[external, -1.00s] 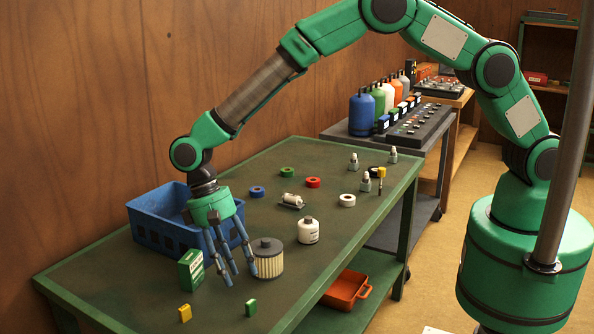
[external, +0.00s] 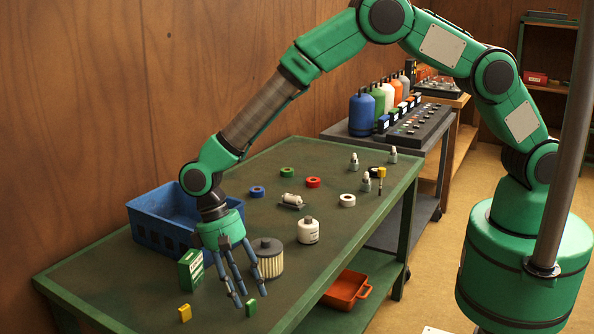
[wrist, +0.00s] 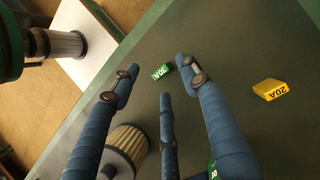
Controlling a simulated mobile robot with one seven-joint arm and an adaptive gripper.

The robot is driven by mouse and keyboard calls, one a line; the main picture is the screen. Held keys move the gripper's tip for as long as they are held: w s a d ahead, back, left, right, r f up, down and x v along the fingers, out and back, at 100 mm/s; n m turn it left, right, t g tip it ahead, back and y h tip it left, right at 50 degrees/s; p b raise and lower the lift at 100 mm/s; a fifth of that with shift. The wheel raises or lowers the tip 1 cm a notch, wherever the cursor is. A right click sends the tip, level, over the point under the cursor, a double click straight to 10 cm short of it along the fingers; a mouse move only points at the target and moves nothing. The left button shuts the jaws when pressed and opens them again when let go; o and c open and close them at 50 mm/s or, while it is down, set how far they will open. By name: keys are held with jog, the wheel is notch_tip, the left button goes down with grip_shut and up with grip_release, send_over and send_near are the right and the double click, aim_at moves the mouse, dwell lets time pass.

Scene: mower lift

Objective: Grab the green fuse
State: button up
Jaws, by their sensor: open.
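The green fuse (external: 251,308) is a small block lying on the table's near end. In the wrist view the green fuse (wrist: 161,72) shows a "30A" mark and lies just beyond the fingertips, between them in the picture. My gripper (external: 240,292) has blue fingers, spread open and empty, pointing down close beside the fuse. In the wrist view my gripper (wrist: 155,82) shows its fingers apart, with none closed on the fuse. I cannot tell its exact height above the table.
A yellow fuse (external: 185,313) marked "20A" lies to the left. A pleated filter (external: 267,260) stands just behind the fingers, and a green box (external: 191,270) to their left. A blue crate (external: 160,232) is farther back. The green table's (external: 110,290) front edge is near.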

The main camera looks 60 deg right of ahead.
aim_at(251, 308)
jog(key=shift+x, duration=1.35)
jog(key=c, duration=1.1)
